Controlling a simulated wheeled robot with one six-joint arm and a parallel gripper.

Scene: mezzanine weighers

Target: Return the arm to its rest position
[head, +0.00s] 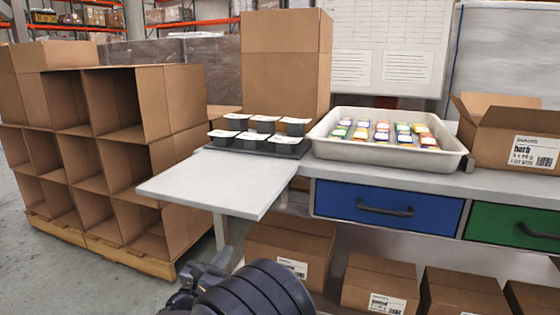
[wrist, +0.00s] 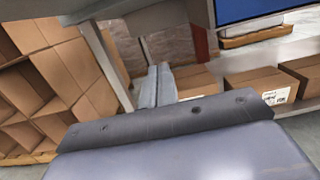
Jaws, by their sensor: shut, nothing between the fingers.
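My gripper (wrist: 158,85) shows in the wrist view with its two fingers together and nothing between them. It points toward the space under the bench, with cardboard boxes beyond it. In the head view part of my dark arm shows at the bottom centre, low in front of the bench and below the grey side shelf (head: 222,182). The fingertips cannot be made out in the head view.
The bench holds a tray of small colourful packs (head: 318,150), a dark tray of cups (head: 240,146) and an open box (head: 505,135). A blue drawer (head: 335,200) and a green drawer (head: 490,226) are below. Stacked open cartons (head: 120,160) stand left on a pallet. Floor between is clear.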

